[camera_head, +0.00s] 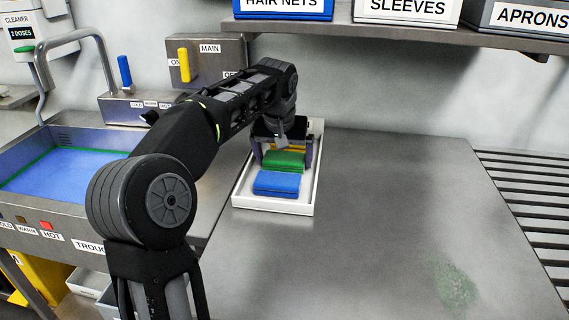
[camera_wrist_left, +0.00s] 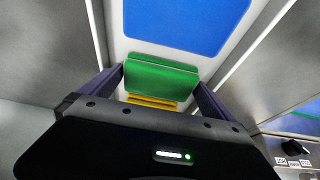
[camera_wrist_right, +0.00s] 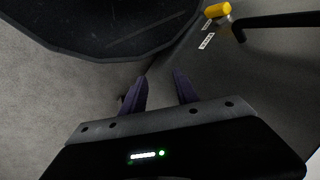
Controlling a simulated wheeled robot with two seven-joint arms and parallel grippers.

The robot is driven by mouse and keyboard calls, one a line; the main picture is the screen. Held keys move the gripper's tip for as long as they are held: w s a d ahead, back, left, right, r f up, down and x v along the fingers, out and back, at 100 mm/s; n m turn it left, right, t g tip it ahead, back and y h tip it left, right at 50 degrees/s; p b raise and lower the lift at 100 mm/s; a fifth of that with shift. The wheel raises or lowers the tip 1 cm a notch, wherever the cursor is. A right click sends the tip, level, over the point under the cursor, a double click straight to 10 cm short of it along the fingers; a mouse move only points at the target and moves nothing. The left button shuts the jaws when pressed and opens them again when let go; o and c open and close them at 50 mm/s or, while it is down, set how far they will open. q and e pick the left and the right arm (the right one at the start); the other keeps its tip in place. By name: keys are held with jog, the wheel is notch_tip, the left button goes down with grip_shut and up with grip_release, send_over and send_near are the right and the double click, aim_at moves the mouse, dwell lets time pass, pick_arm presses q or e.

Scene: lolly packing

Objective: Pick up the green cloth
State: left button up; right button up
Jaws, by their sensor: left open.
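The green cloth (camera_head: 284,161) lies folded in a white tray (camera_head: 238,197) on the steel table, between a blue cloth (camera_head: 276,183) in front and a yellow cloth (camera_head: 289,148) behind. My left gripper (camera_head: 287,168) is over the tray, open, with a finger at each side of the green cloth. In the left wrist view the green cloth (camera_wrist_left: 160,78) shows between the two fingers; I cannot tell if they touch it. The yellow cloth (camera_wrist_left: 152,100) is partly hidden by the gripper body. My right gripper (camera_wrist_right: 160,90) shows only in its own wrist view, with its fingers apart and nothing between them.
A trough (camera_head: 40,207) with blue inside stands left of the table. A shelf (camera_head: 400,35) with labelled boxes hangs above. A green smear (camera_head: 455,285) marks the table's front right. The table right of the tray is clear. A slatted rack (camera_head: 530,190) lies further right.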

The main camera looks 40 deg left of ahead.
pick_arm(q)
jog(key=shift+w+f, duration=0.1)
jog(key=shift+f, duration=0.1)
dwell(0.5)
jog(key=c, duration=1)
jog(key=shift+r, duration=0.15)
